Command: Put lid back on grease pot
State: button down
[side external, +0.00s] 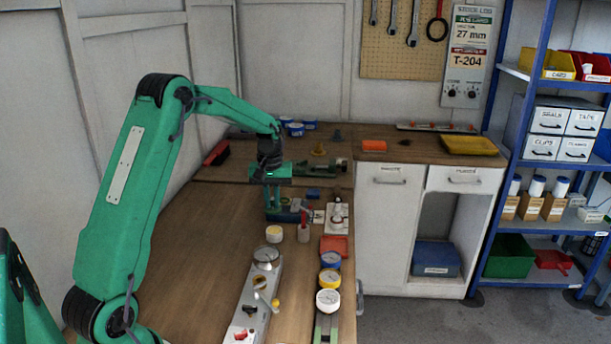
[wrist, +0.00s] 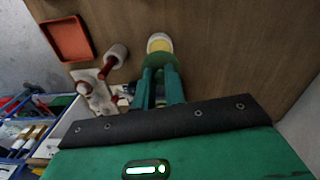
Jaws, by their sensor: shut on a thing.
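My gripper (wrist: 160,72) points down over the bench and is shut on a small round green lid (wrist: 159,60), seen between the fingertips in the wrist view. The grease pot (wrist: 159,38) is a small whitish pot with yellow inside, just beyond the lid, which overlaps part of it in that view. In the side view the pot (side external: 274,234) stands upright on the wooden bench, in front of and below my gripper (side external: 274,217). The lid is hard to make out there. I cannot tell whether lid and pot touch.
A grey fixture plate (side external: 252,305) and several gauges (side external: 328,300) are nearer the camera. The bench left of the pot is clear.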

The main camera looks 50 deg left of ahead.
aim_at(273, 210)
jog(key=shift+f, duration=0.15)
jog(key=shift+f, duration=3.05)
jog(key=shift+f, duration=0.2)
dwell(0.4)
jog(key=c, duration=0.9)
grip_release()
jog(key=shift+r, duration=0.15)
jog(key=shift+r, duration=3.4)
